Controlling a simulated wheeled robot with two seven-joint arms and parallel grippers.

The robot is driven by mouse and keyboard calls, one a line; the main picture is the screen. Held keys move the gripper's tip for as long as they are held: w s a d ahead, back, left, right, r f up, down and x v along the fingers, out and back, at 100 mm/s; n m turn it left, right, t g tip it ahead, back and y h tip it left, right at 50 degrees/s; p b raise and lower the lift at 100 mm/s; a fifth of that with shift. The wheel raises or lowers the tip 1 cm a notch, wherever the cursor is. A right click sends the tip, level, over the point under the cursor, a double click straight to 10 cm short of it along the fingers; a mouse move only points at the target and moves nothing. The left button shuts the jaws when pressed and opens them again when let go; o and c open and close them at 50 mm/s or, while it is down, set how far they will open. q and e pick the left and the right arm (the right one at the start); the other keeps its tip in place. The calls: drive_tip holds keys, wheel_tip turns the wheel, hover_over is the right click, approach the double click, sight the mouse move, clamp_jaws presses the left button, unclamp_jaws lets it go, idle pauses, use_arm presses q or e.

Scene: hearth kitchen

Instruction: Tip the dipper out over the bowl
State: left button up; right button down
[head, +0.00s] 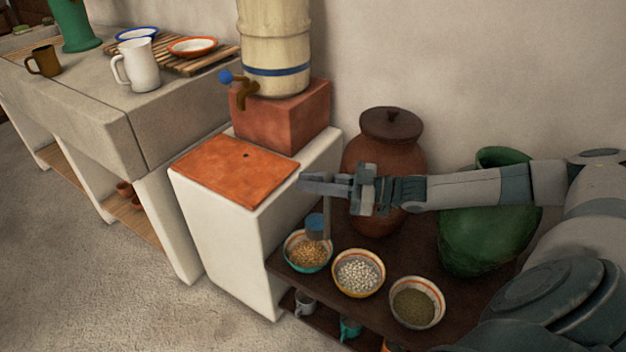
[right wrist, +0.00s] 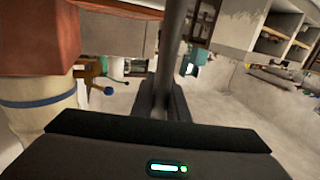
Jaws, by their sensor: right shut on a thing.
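My right gripper (head: 322,184) reaches in from the right, above the shelf with the bowls. It is shut on the handle of the dipper, a small blue cup (head: 315,227) hanging below the fingers. The dipper is over the back right part of the leftmost bowl (head: 293,263), which holds orange-brown grains. Whether the dipper is level or tilted, and what is in it, I cannot tell. In the right wrist view the dark handle (right wrist: 190,45) rises between my fingers. My left gripper is not in view.
A bowl of white beans (head: 358,273) and a bowl of greenish grains (head: 416,303) stand to the right. Behind are a lidded brown jar (head: 385,160) and a green jar (head: 480,235). A barrel with a tap (head: 275,45) stands on a red block left of my gripper.

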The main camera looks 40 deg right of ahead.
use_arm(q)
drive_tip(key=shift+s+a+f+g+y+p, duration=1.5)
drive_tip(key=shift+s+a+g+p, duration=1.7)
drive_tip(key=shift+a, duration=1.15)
use_arm(e)
drive_tip(key=shift+s+a+f+n+g+h+p, duration=1.1)
drive_tip(key=shift+a+f+n+h+p, duration=1.7)
drive_tip(key=shift+a, duration=4.05)
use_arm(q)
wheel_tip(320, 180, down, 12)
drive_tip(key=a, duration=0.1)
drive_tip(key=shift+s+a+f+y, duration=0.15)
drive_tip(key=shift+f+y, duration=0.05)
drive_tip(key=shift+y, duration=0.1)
use_arm(e)
drive_tip(key=a+f+n+h, duration=0.3)
drive_tip(key=f+n+h, duration=0.2)
drive_tip(key=f, duration=0.8)
drive_tip(key=shift+s+f+n+t+h, duration=0.3)
drive_tip(key=shift+s+n, duration=0.1)
drive_tip(key=shift+n, duration=0.1)
